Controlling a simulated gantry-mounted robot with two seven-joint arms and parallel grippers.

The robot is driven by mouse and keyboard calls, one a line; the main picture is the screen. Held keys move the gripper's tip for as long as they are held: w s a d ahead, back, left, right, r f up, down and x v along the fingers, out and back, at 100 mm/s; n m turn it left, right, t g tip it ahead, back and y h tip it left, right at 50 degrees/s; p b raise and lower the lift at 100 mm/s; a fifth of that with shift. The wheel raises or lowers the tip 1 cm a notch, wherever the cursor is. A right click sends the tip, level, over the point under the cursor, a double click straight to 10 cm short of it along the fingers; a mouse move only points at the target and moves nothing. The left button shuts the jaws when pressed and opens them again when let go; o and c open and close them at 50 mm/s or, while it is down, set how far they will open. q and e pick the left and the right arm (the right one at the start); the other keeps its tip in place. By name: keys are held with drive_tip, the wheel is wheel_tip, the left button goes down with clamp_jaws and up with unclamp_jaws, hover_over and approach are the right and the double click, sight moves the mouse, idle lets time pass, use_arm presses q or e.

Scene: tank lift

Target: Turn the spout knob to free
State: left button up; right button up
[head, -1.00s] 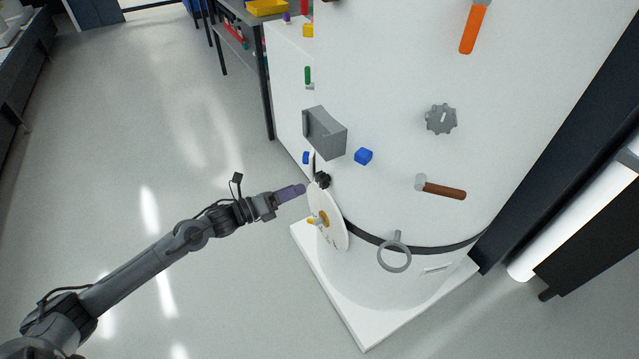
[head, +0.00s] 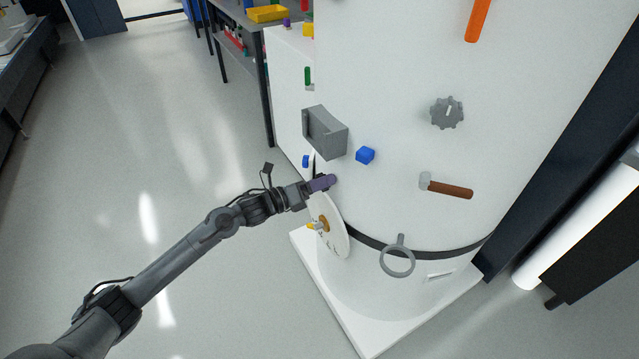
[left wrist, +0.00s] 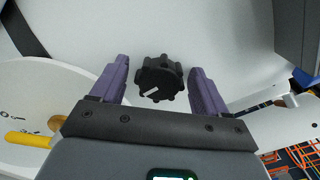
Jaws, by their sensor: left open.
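My left gripper (head: 326,182) is at the left side of the white tank, just above the white dial. In the left wrist view its purple fingers (left wrist: 159,70) are open, one on each side of a black lobed knob (left wrist: 160,80) with a pale pointer mark. The knob sits between the fingers with a gap to each, and I see no grip on it. In the head view my gripper hides this knob. A grey lobed knob (head: 447,113) with a light pointer is higher on the tank. My right gripper is out of view.
Close below the gripper is a white dial (head: 337,243) with a yellow handle (head: 317,226). Floor at left is clear.

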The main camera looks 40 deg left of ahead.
use_arm(q)
drive_tip(key=c, duration=1)
drive_tip(key=shift+c, duration=0.2)
